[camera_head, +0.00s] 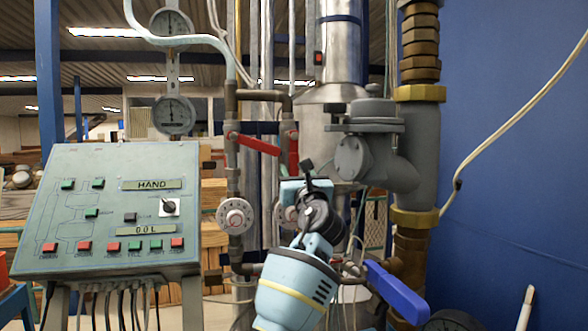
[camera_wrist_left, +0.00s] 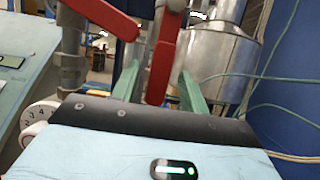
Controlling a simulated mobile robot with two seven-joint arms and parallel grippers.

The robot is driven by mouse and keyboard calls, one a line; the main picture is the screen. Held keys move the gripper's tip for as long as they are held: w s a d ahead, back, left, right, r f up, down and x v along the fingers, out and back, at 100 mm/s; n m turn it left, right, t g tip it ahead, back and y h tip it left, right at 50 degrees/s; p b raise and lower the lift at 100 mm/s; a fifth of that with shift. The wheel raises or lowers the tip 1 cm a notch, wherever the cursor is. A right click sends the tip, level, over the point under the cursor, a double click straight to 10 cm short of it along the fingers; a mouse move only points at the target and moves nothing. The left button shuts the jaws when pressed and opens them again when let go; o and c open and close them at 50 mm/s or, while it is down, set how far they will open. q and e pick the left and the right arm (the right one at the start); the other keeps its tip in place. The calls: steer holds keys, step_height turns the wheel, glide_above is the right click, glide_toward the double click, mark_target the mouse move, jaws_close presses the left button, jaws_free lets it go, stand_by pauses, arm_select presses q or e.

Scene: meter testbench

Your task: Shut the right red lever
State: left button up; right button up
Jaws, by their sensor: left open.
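The right red lever (camera_head: 293,156) hangs nearly straight down on its pipe in the head view. In the left wrist view the right red lever (camera_wrist_left: 163,55) reaches down between the two green fingers of my left gripper (camera_wrist_left: 157,78). The fingers stand apart on either side of it; contact is not clear. In the head view my left gripper (camera_head: 297,180) is just below this lever, partly hidden by its own wrist. The left red lever (camera_head: 257,144) slants down to the right; it also shows in the left wrist view (camera_wrist_left: 103,14). My right gripper is not in view.
A control panel (camera_head: 120,210) stands at the left. White numbered dials (camera_head: 236,215) sit below the levers. A grey valve body (camera_head: 370,155) and thick pipe crowd the right side. A blue lever handle (camera_head: 397,292) juts out at lower right.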

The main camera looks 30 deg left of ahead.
arm_select(q)
steer(key=shift+x, duration=1.15)
jaws_close()
